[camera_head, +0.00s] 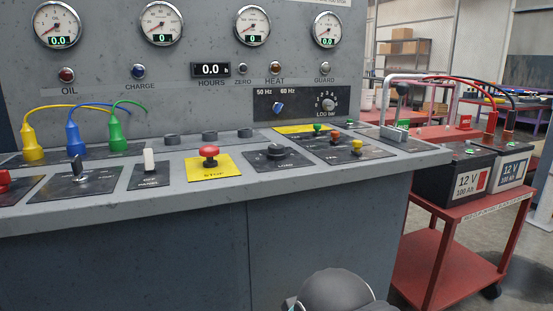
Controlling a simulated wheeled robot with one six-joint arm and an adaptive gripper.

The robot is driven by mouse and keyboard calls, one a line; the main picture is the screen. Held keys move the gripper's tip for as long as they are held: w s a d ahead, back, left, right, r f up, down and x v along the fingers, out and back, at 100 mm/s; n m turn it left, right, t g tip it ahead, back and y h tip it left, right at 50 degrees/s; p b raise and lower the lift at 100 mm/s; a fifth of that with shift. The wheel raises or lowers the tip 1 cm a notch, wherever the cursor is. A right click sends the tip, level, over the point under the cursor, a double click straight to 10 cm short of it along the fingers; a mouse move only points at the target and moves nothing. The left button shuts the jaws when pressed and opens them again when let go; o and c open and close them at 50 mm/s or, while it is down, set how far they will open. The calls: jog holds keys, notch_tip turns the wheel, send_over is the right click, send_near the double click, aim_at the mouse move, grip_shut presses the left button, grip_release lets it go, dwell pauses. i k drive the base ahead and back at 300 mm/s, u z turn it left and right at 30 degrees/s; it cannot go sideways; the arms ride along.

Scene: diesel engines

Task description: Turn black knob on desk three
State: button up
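A grey control desk (330,172) with an upright gauge panel (200,70) fills the left and middle. A round black knob (277,150) sits on a dark plate on the desk's sloped top, between the yellow STOP plate and a plate of small coloured knobs. Its lettering is too small to read surely. No desk number shows. Part of my arm, a rounded grey joint, shows at the bottom, in front of the desk and well below the knob. My gripper is not in view.
A red mushroom button (208,151) stands left of the knob, with a white switch (149,161) and a key switch (78,170) further left. Blue, yellow and green plugs with cables stand behind. At right, a red cart (450,260) carries two 12 V batteries.

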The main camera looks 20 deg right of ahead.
aim_at(275, 151)
jog(key=k, duration=0.5)
jog(key=z, duration=1)
jog(key=i, duration=0.65)
jog(key=u, duration=1)
